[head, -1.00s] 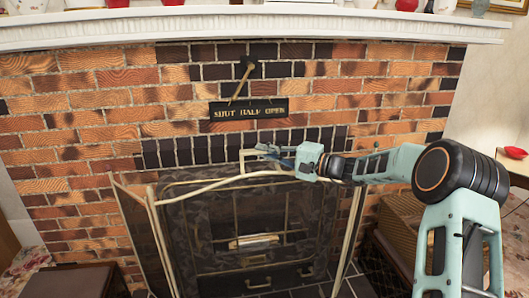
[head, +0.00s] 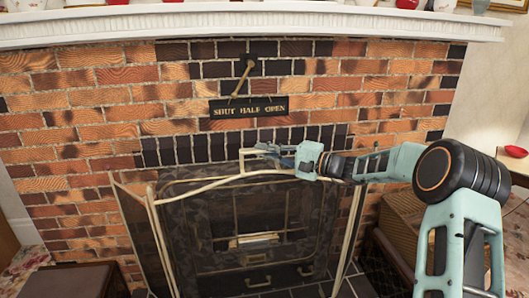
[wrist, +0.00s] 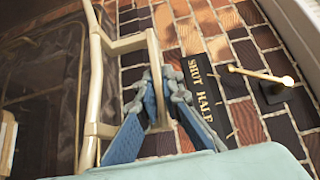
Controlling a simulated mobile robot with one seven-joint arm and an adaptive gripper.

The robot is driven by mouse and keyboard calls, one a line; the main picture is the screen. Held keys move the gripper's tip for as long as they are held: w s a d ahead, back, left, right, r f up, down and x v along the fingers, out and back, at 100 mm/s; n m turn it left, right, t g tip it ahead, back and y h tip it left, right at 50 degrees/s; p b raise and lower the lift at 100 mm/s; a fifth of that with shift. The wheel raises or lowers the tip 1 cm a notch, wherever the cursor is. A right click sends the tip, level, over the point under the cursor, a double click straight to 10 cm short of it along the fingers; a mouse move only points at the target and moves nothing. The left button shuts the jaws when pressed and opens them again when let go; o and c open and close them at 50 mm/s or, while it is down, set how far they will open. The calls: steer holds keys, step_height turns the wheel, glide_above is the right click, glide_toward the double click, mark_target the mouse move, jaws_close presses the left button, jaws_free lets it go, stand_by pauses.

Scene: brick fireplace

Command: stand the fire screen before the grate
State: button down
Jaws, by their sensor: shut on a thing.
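The fire screen (head: 195,188) is a cream-framed, dark mesh screen with angled side panels. It is upright before the fireplace opening in the head view; its foot is out of frame, so I cannot tell whether it touches the hearth. Its frame also shows at left in the wrist view (wrist: 92,75). The grate (head: 254,241) shows dimly behind the mesh. My gripper (head: 270,150) is at the screen's top centre. In the wrist view my gripper (wrist: 159,98) has its blue fingers shut on both sides of the screen's cream top handle (wrist: 153,60).
A brick wall with a damper lever (head: 241,78) and a lettered plate (head: 249,107) rises close behind my gripper. The mantel shelf (head: 250,27) with vases is above. A wicker box (head: 408,218) stands at right, and a dark stool (head: 75,279) at lower left.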

steer(key=shift+r, duration=0.4)
steer(key=c, duration=2)
jaws_free()
steer(key=shift+o, duration=0.8)
steer(key=shift+s+f, duration=0.1)
steer(key=shift+f, duration=0.4)
steer(key=shift+o, duration=0.8)
steer(key=shift+r, duration=0.1)
steer(key=shift+r, duration=0.1)
steer(key=b+v, duration=0.1)
steer(key=v, duration=1)
